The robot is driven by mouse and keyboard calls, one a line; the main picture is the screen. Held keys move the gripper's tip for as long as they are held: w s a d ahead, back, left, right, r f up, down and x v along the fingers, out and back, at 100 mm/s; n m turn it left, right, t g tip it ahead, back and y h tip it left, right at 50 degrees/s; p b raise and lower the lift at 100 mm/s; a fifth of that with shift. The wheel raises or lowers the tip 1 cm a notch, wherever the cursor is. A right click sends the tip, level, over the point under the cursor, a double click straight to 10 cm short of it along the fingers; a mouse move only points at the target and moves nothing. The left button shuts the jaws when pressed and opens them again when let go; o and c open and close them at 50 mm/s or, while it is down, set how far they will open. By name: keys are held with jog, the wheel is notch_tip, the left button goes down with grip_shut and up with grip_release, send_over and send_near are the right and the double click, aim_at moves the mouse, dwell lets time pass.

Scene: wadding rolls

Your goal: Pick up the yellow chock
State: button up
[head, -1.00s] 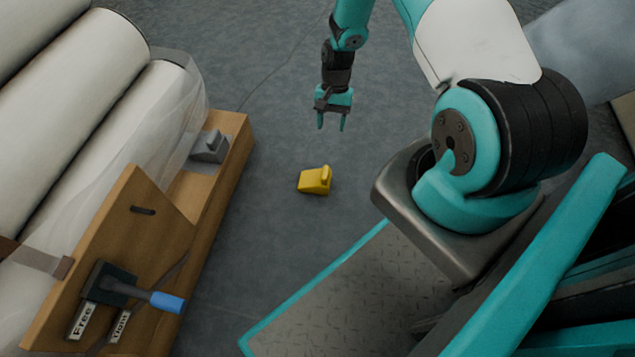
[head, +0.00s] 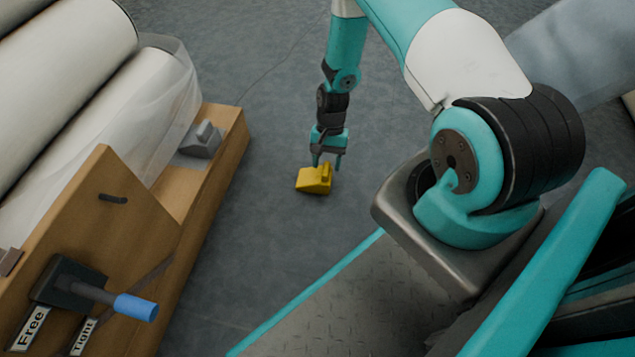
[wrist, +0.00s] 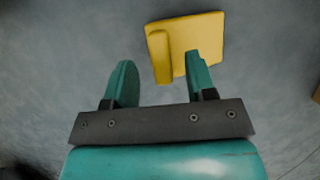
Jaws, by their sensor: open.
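The yellow chock (head: 313,181) lies on the grey floor between the wooden rack and my base. In the wrist view the yellow chock (wrist: 186,43) is at the top, right of centre, beyond my fingers. My gripper (head: 327,164) is open and empty in the head view, pointing down close to the chock. In the wrist view my gripper (wrist: 160,78) has its two teal fingers apart. The right finger overlaps part of the chock in the picture, and the left finger is clear of it. I cannot tell whether any finger touches it.
A wooden rack (head: 205,225) with white rolls (head: 70,75) stands at the left. A grey chock (head: 201,139) sits on it. A lever with a blue grip (head: 136,307) sticks out near labels "Free" and "Tight". The floor around the yellow chock is clear.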

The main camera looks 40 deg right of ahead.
aim_at(318, 181)
jog(key=b+x, duration=0.1)
jog(key=x, duration=0.1)
jog(key=shift+f, duration=0.45)
jog(key=shift+a+r, duration=0.1)
jog(key=shift+c, duration=0.2)
grip_shut()
